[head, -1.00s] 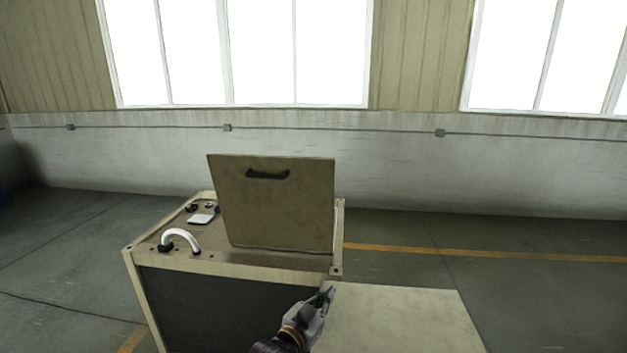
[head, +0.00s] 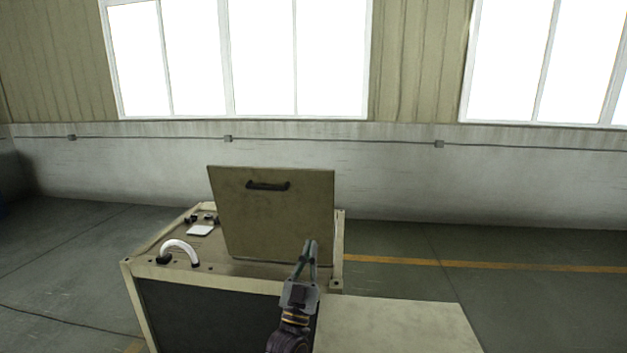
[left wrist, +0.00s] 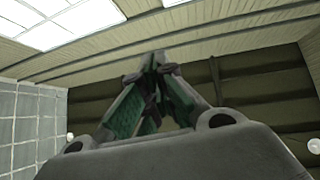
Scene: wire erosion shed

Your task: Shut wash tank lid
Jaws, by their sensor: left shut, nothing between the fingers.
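The wash tank lid (head: 265,212) stands raised, nearly upright, on top of the wash tank (head: 160,283) in the head view. It is a beige square panel with a dark handle (head: 268,186) near its upper edge. My left gripper (head: 309,243) points upward in front of the lid's lower right part in the head view. Its fingers are shut with nothing between them, and they also show in the left wrist view (left wrist: 157,58) against the ceiling. I cannot tell whether it touches the lid. My right gripper is not in view.
A pale flat surface (head: 400,325) lies to the right of the tank's front. A white curved hose (head: 180,248) and a small white plate (head: 200,231) are on the tank top, left of the lid. Open floor (head: 480,290) lies to the right.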

